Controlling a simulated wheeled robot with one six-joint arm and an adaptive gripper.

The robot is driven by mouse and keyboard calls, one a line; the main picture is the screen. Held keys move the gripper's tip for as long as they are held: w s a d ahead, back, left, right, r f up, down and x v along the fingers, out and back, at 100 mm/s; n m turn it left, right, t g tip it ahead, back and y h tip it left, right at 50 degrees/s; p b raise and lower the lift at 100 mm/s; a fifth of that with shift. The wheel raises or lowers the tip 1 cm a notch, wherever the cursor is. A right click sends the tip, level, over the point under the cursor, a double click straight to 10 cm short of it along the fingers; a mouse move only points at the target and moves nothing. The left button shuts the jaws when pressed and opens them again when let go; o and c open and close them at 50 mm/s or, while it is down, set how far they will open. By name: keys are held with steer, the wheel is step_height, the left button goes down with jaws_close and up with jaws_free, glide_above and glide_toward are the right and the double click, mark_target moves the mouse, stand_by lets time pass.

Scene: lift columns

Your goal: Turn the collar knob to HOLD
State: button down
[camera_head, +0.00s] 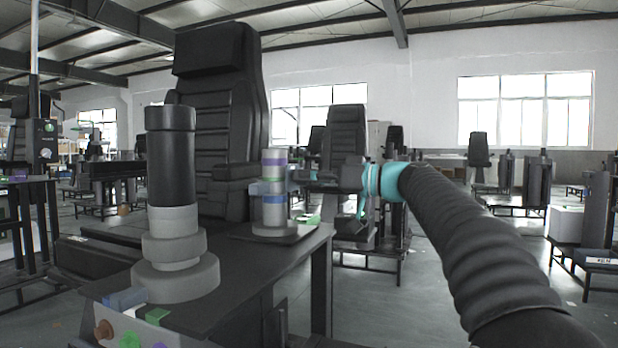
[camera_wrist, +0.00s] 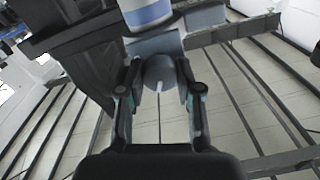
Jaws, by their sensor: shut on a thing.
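A slim grey lift column (camera_head: 274,213) with a purple band and a blue collar (camera_head: 266,188) stands on the dark table, right of the big column. Its white and blue barrel shows at the top of the wrist view (camera_wrist: 148,14). A round grey knob (camera_wrist: 161,72) with a white pointer line sits below the collar block in the wrist view. My gripper (camera_wrist: 160,74) is shut on the knob, one finger on each side. The line runs nearly straight down in that view. I see no readable HOLD mark. In the head view my gripper (camera_head: 303,182) reaches the collar from the right.
A thick column with a black top (camera_head: 170,155) and stepped grey base stands at the left of the table (camera_head: 240,275). Coloured knobs (camera_head: 129,339) line the table's front. A tall black seat (camera_head: 222,100) stands behind.

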steer(key=shift+m+t+p, duration=0.3)
steer(key=shift+m+p, duration=2.05)
steer(key=shift+m, duration=4.35)
steer(key=c, duration=0.8)
jaws_free()
steer(key=shift+f, duration=0.1)
steer(key=shift+o, duration=0.2)
steer(key=v, duration=1.2)
